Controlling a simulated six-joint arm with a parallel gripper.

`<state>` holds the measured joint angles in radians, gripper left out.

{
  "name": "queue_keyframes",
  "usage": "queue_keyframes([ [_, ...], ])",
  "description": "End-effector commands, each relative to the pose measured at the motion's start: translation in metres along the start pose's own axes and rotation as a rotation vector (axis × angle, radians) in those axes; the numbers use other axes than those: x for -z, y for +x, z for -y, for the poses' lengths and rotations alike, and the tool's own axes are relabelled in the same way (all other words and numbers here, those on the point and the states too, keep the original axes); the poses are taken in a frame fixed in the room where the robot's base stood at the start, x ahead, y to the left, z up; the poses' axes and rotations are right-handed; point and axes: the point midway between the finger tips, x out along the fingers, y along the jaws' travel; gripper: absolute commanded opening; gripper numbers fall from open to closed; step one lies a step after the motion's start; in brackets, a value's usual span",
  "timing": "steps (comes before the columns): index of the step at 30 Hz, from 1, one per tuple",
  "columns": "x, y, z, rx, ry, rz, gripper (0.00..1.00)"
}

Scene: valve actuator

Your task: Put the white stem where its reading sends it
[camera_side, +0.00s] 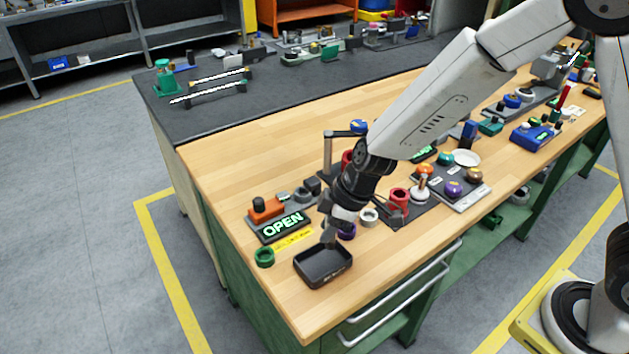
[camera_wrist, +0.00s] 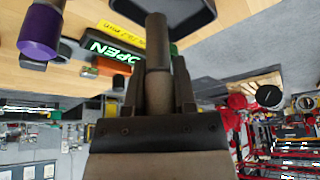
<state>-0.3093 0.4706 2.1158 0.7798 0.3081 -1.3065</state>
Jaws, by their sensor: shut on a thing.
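My gripper (camera_side: 330,238) points down just above the far edge of a black tray (camera_side: 318,281). In the wrist view my gripper (camera_wrist: 159,72) is shut on a plain cylindrical stem (camera_wrist: 157,40). The stem looks dark grey in shadow, so I cannot confirm that it is white. Its free end reaches towards the tray, whose rim (camera_wrist: 150,22) shows at the top. In the side view the stem is hard to make out. A display (camera_side: 283,227) reads OPEN in green letters, and it also shows in the wrist view (camera_wrist: 110,51).
A yellow label (camera_side: 293,239) lies before the display; its text is unreadable. A green ring (camera_side: 265,257) stands left of the tray. Bare wood lies right of the tray.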

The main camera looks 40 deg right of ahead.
Motion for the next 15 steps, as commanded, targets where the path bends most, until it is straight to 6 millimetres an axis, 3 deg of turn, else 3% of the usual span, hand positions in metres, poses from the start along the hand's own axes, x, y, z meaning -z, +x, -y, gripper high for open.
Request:
queue_keyframes([
  [14, -0.0034, 0.0080, -0.0003, -0.002, 0.000, 0.001, 0.00],
  [15, -0.0034, 0.0079, -0.0003, -0.002, 0.000, 0.001, 0.40],
])
